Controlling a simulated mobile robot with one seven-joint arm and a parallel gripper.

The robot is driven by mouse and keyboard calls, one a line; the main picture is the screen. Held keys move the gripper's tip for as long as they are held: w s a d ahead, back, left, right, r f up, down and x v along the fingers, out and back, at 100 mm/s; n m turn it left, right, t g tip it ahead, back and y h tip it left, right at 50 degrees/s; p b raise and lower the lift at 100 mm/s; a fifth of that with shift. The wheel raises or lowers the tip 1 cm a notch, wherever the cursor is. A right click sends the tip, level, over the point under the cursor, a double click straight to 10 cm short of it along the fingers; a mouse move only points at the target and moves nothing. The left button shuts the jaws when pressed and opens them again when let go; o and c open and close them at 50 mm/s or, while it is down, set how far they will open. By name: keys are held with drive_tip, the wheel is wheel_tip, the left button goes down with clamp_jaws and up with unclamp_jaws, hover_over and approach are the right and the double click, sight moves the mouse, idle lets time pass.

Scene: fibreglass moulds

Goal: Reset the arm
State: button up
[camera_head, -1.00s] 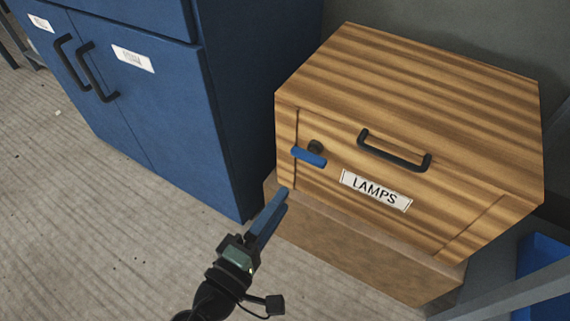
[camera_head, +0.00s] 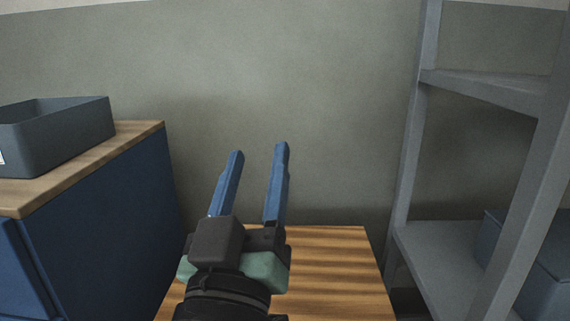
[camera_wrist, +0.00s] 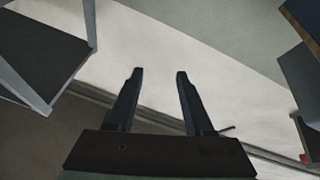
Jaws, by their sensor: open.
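My gripper (camera_head: 259,152) is raised in the middle of the head view, its two blue fingers apart with nothing between them. In the wrist view my gripper (camera_wrist: 159,73) is also open and empty, pointing at bare wall. The wooden box top (camera_head: 335,270) shows below and behind my gripper in the head view. The box's front, handle and label are out of view.
A blue cabinet (camera_head: 105,235) with a wooden top stands at the left, bearing a grey bin (camera_head: 65,140). A grey shelf rack (camera_head: 408,150) stands at the right with a blue-grey container (camera_head: 545,265) on it. Plain wall (camera_head: 300,80) lies behind.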

drive_tip(key=s+d+r+m+t+y+p, duration=0.15)
drive_tip(key=s+r, duration=0.25)
drive_tip(key=r, duration=0.6)
drive_tip(key=s+d+r+m+t+y+p, duration=0.1)
drive_tip(key=s+d+r+t+p, duration=0.3)
drive_tip(key=r, duration=0.6)
wheel_tip(320, 180, up, 37)
drive_tip(key=a+p, duration=0.2)
drive_tip(key=p, duration=3.3)
drive_tip(key=shift+s+a+g+p, duration=0.25)
drive_tip(key=shift+s+g+p, duration=0.05)
drive_tip(key=shift+s+g, duration=0.15)
drive_tip(key=shift+r+n, duration=0.1)
drive_tip(key=shift+n, duration=0.15)
